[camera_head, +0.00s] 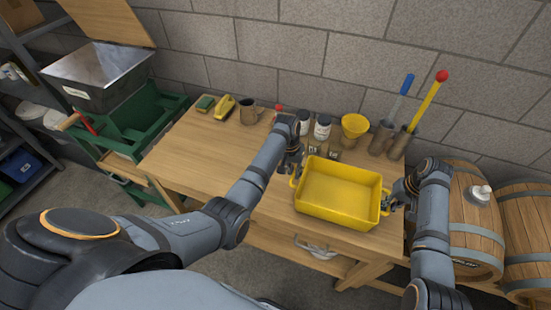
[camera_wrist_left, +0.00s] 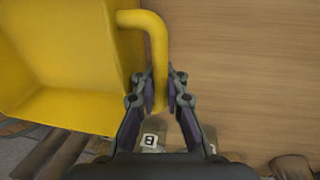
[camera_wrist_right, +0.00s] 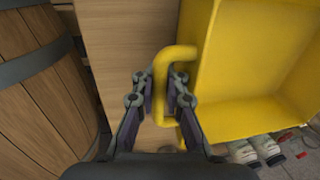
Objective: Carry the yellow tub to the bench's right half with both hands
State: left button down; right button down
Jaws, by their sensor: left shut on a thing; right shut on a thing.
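The yellow tub (camera_head: 338,191) is a shallow open box with a loop handle at each end, and it is empty. In the head view it is over the right half of the bench (camera_head: 215,150); whether it touches the top I cannot tell. My left gripper (camera_head: 296,172) is shut on the tub's left handle, seen close in the left wrist view (camera_wrist_left: 158,60). My right gripper (camera_head: 388,203) is shut on the right handle, seen in the right wrist view (camera_wrist_right: 165,80). The tub looks about level.
Along the bench's back stand a sponge (camera_head: 205,103), a yellow brush (camera_head: 225,107), a mug (camera_head: 248,111), jars (camera_head: 322,127), a yellow funnel (camera_head: 354,128) and brushes in holders (camera_head: 398,145). Barrels (camera_head: 470,225) stand right of the bench. A green machine (camera_head: 130,130) stands left. The bench's left half has bare wood.

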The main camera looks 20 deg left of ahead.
pick_arm(q)
jog(key=shift+a+f+b, duration=0.2)
jog(key=shift+f+b, duration=0.15)
jog(key=shift+f, duration=0.35)
pick_arm(e)
jog(key=shift+d+f, duration=0.4)
jog(key=shift+f, duration=0.4)
pick_arm(q)
jog(key=c, duration=1.7)
grip_release()
jog(key=shift+d+r+p, duration=0.15)
jog(key=shift+r+p, duration=0.2)
pick_arm(e)
jog(key=c, duration=1.7)
grip_release()
jog(key=shift+r, duration=0.35)
pick_arm(q)
jog(key=shift+o, duration=1.3)
jog(key=shift+d, duration=0.1)
pick_arm(e)
jog(key=shift+o, duration=1.3)
pick_arm(q)
jog(key=shift+o, duration=0.3)
pick_arm(e)
jog(key=shift+o, duration=0.3)
jog(key=shift+a, duration=0.1)
pick_arm(q)
jog(key=shift+d, duration=0.1)
pick_arm(e)
jog(key=shift+a, duration=0.15)
